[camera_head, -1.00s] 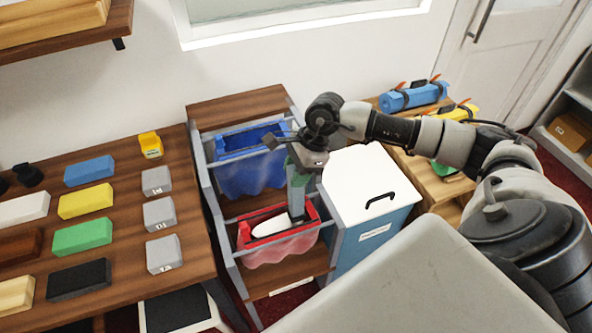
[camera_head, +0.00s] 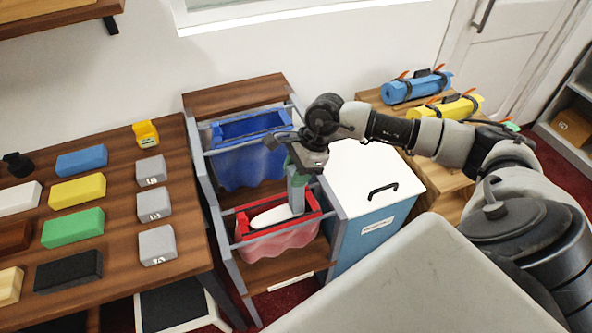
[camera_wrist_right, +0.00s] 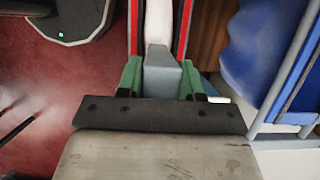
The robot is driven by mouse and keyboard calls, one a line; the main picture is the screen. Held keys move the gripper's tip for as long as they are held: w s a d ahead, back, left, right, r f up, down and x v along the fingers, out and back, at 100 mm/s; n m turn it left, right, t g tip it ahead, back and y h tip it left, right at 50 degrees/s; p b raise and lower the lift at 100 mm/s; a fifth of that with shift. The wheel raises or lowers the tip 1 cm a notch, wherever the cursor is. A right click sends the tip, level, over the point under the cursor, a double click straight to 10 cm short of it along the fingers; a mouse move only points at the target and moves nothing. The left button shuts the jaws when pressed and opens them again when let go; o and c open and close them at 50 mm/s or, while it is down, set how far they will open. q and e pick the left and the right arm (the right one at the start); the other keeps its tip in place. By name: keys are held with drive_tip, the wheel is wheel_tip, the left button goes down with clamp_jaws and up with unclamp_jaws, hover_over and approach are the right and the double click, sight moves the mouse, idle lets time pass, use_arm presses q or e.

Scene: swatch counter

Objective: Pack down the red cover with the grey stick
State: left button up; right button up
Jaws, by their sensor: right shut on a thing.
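The red cover (camera_head: 313,204) is a red-rimmed liner with pinkish translucent folds, hanging in the lower front bay of the rack. A white oblong piece (camera_head: 270,217) shows inside its rim. My right gripper (camera_head: 296,177) has green fingers and is shut on the grey stick (camera_head: 298,196), which points down into the red opening. In the right wrist view the grey stick (camera_wrist_right: 161,76) sits between the green fingers, with red rim strips on both sides. Its lower end is hidden, and I cannot tell if the white piece joins it. My left gripper is not in view.
A blue liner (camera_head: 245,165) hangs behind the red one in the same rack. A white-lidded blue bin (camera_head: 362,195) stands close on the right. The wooden table (camera_head: 120,200) on the left holds several coloured and grey blocks.

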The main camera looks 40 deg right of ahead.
drive_tip(key=shift+f+b, duration=1.35)
drive_tip(key=shift+f, duration=0.3)
drive_tip(key=shift+r, duration=0.2)
drive_tip(key=shift+r+p, duration=3.1)
drive_tip(key=shift+r, duration=2.4)
